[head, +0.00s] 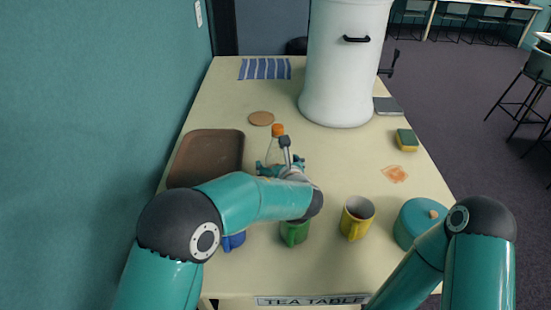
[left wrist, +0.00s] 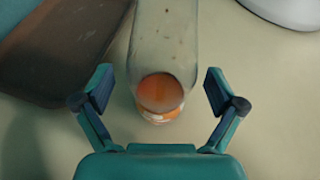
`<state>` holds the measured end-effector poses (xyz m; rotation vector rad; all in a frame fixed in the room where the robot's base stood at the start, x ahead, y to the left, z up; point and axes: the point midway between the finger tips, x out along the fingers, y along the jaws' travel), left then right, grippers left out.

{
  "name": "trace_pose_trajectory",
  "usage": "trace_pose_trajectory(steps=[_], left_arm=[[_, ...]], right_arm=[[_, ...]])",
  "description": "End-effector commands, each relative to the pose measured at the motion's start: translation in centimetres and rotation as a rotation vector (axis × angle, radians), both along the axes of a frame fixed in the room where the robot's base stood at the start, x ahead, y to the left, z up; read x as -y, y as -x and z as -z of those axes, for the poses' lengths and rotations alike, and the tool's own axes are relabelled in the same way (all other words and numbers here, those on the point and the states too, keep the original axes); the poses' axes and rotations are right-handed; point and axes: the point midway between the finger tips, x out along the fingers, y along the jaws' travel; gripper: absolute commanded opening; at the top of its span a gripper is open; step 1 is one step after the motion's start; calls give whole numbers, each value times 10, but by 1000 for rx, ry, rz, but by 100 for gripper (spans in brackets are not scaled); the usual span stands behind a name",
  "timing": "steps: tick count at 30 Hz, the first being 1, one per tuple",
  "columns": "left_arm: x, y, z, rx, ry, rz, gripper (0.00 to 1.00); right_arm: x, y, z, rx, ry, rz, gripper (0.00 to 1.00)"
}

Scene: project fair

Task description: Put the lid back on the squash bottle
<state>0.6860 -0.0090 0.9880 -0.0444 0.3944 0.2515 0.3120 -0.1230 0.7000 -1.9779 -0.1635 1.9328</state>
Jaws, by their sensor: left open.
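The squash bottle (head: 275,152) is clear and stands upright in the middle of the table. An orange cap-like top (head: 278,130) shows at its upper end in the head view, where my gripper hides its base. In the left wrist view the bottle (left wrist: 165,35) has orange contents (left wrist: 160,93) low down; its top is out of frame. My left gripper (head: 281,166) is open at the bottle's near side. In the left wrist view its fingers (left wrist: 160,90) lie left and right of the bottle, with gaps. My right arm shows at lower right, but its gripper does not.
A brown tray (head: 207,158) lies left of the bottle, a coaster (head: 261,118) behind it. A large white container (head: 345,70) stands at the back. Blue, green (head: 294,233) and yellow (head: 356,219) mugs stand in front. A round teal pot (head: 413,221) and a sponge (head: 406,140) are right.

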Motion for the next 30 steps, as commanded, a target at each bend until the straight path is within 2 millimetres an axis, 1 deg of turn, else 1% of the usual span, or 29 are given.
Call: trace_pose_trajectory(steps=[3, 13, 14, 15, 23, 24, 26, 30], left_arm=[[-1, -3, 4, 0, 1, 3, 95], [-3, -4, 5, 0, 2, -1, 95], [-3, -4, 5, 0, 2, -1, 92], [-3, -4, 5, 0, 2, -1, 85], [-4, -4, 4, 0, 1, -2, 42], [-4, -4, 4, 0, 1, -2, 35], [-4, -4, 4, 0, 1, -2, 26], [-4, -4, 4, 3, 2, -2, 26]], right_arm=[[0, 0, 0, 0, 0, 0, 94], [0, 0, 0, -1, 0, 0, 94], [0, 0, 0, -1, 0, 0, 94], [0, 0, 0, -1, 0, 0, 94], [0, 0, 0, 0, 0, 0, 94], [0, 0, 0, 0, 0, 0, 94], [0, 0, 0, 0, 0, 0, 94], [0, 0, 0, 0, 0, 0, 94]])
